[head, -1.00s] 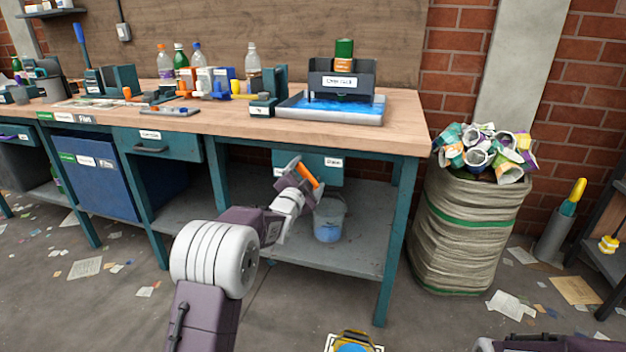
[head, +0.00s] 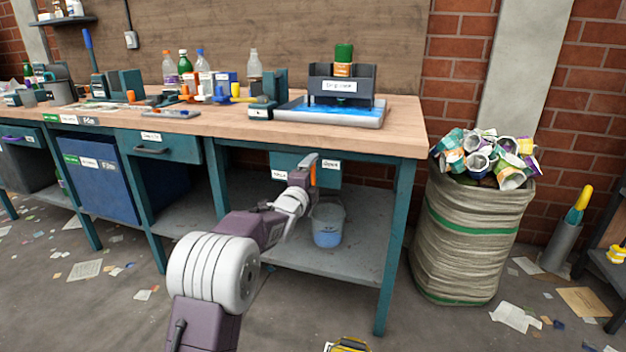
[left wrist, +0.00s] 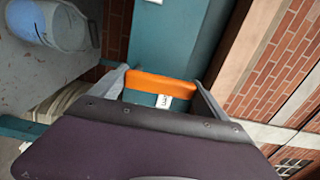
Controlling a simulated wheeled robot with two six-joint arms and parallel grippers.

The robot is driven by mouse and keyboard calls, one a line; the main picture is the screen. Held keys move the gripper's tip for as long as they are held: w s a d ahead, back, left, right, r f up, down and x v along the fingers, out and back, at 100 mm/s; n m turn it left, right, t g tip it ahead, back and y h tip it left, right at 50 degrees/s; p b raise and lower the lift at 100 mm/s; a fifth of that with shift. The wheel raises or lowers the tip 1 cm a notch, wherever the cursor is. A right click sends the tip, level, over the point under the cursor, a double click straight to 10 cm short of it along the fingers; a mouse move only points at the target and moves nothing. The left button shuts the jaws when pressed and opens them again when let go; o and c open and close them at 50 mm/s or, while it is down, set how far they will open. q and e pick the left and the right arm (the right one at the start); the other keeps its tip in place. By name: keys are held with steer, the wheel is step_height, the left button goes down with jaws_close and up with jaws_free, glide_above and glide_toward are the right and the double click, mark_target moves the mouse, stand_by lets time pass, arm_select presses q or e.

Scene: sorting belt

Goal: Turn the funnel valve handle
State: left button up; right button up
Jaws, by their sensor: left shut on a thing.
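The orange valve handle (head: 313,176) is below the bench top, in front of a teal box (head: 326,177) with white labels. In the head view it stands nearly upright. My left gripper (head: 311,166) is shut on the handle, partly hiding it. In the left wrist view the orange handle (left wrist: 160,84) lies crosswise between the two fingers of the left gripper (left wrist: 162,88). A small white label shows just below it.
A bucket (head: 328,226) stands on the lower shelf (head: 360,257) below the teal box. A bench leg (head: 393,240) is to the right, then a full striped sack (head: 468,240). The wooden bench top (head: 400,136) is above my gripper.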

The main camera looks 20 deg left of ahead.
arm_select(q)
steer(key=shift+d+f, duration=0.1)
stand_by(0.5)
steer(key=o, duration=1.9)
steer(key=shift+s, duration=0.1)
steer(key=s+p, duration=0.3)
steer(key=s, duration=0.6)
